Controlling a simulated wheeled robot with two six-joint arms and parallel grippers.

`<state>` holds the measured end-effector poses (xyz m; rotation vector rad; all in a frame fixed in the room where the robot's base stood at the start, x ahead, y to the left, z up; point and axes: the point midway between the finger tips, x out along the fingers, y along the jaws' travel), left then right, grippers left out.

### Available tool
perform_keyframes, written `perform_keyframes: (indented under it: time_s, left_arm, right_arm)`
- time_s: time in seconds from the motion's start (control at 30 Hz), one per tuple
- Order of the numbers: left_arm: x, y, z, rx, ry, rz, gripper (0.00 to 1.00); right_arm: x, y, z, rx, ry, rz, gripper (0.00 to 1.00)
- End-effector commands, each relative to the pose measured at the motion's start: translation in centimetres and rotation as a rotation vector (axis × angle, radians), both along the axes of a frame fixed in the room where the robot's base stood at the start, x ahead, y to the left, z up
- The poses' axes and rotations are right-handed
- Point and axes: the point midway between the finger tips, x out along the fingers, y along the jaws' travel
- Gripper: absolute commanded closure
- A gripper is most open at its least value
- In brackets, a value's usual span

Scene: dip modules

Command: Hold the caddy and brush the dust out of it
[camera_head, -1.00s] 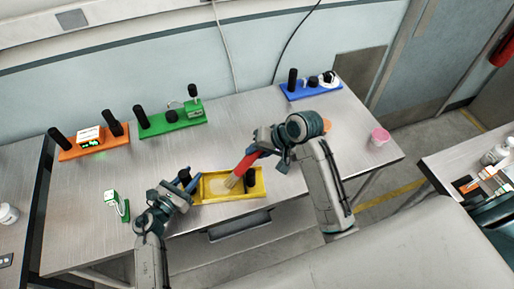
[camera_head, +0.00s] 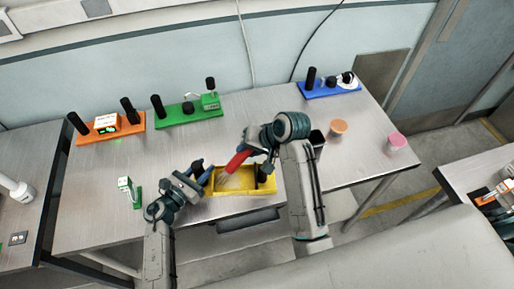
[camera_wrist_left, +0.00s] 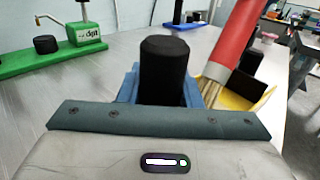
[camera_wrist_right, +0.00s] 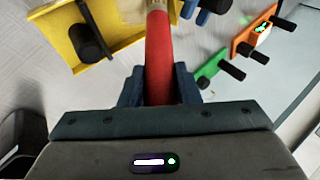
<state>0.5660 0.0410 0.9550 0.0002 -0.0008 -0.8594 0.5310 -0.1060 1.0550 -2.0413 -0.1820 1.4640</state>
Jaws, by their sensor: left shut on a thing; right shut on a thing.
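The yellow caddy (camera_head: 240,192) is a shallow tray near the table's front edge, with a black post (camera_head: 264,173) at its right end. My left gripper (camera_head: 199,174) is at its left end, shut on the caddy's other black post (camera_wrist_left: 165,65). My right gripper (camera_head: 257,147) is shut on the red handle of the brush (camera_head: 237,161). The brush slants down to the left, its pale bristles inside the caddy's left part. The caddy also shows in the right wrist view (camera_wrist_right: 120,22). Whether dust lies in it is too small to tell.
Orange (camera_head: 110,136), green (camera_head: 180,119) and blue (camera_head: 330,92) modules line the table's back. A small green-and-white piece (camera_head: 126,186) lies at left. A dark container (camera_head: 317,139), an orange cup (camera_head: 338,128) and a pink cup (camera_head: 397,142) stand at right. The middle of the table is clear.

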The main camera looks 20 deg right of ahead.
Motion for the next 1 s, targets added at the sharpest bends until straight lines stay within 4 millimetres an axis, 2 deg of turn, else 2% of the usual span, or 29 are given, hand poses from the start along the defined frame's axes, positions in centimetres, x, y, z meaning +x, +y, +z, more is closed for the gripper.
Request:
perform_keyframes:
  time_s: [0.27, 0.63, 1.0]
  left_arm:
    - [0.0, -0.1, 0.0, -0.001, 0.001, -0.001, 1.00]
    - [0.0, 0.0, 0.0, -0.001, 0.002, 0.000, 1.00]
    - [0.0, 0.0, 0.0, -0.001, 0.001, 0.000, 1.00]
  right_arm:
    - [0.1, 0.6, 0.3, 0.002, -0.002, 0.000, 1.00]
    - [-0.5, -2.3, 0.2, -0.002, -0.002, 0.000, 1.00]
    - [-0.8, -4.1, 0.1, -0.003, -0.001, 0.001, 1.00]
